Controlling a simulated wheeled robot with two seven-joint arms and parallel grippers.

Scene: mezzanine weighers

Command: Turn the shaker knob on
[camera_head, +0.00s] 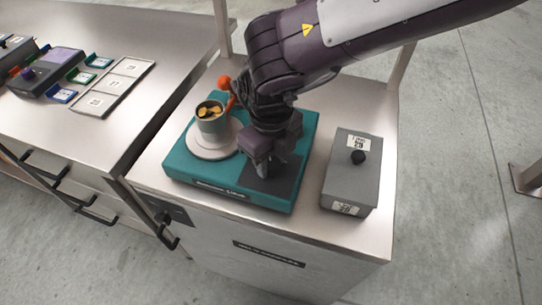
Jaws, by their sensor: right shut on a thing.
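The teal shaker (184,167) sits on the metal cabinet top, with a dark panel (283,187) on its right front part. A round pale platform (202,153) on its left carries a grey cup (212,124) with yellowish pieces inside. My right gripper (264,172) points down at the dark panel, shut on the shaker knob, which its fingers hide. I cannot make out the knob's angle. My left gripper is not in view.
A grey box (345,180) with a black knob and labels stands right of the shaker. An orange ball-ended part (224,82) rises behind the cup. On the left counter are a dark device (50,70), small coloured trays and a label plate (112,88).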

